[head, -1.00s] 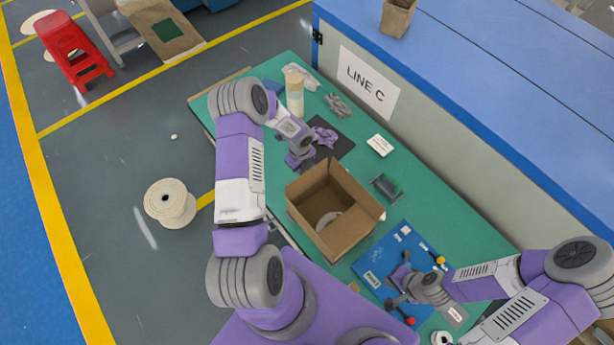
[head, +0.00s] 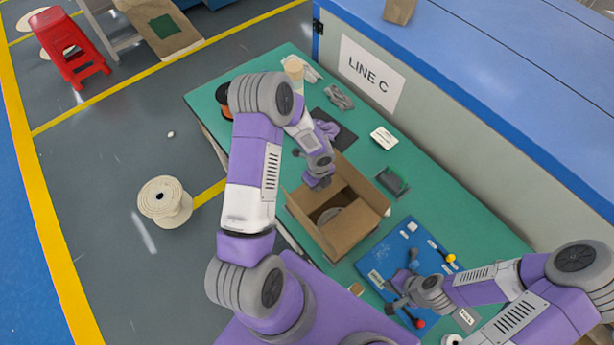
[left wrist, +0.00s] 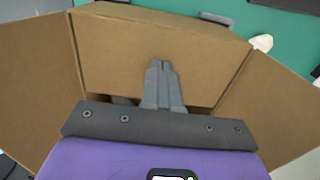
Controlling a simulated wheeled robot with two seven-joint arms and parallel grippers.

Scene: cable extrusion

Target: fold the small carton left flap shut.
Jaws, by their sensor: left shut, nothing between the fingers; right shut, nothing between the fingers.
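The small brown carton (head: 352,238) stands open on the green table, its flaps up or splayed outward. A round pale item (head: 329,215) lies inside it. My left gripper (head: 318,184) is shut and empty, at the carton's far left edge in the head view, hiding part of that side. In the left wrist view, its shut fingers (left wrist: 160,66) point at a broad cardboard panel (left wrist: 110,50), with splayed panels at left (left wrist: 35,85) and right (left wrist: 268,105). Contact cannot be told. My right gripper (head: 392,292) is shut and empty over the blue mat.
The blue mat (head: 382,258) carries tools with a yellow (head: 450,258) and a red (head: 419,322) knob. A dark grey bracket (head: 392,181) and a white card (head: 384,137) lie right of the carton. A purple part on a black mat (head: 328,128) lies behind it.

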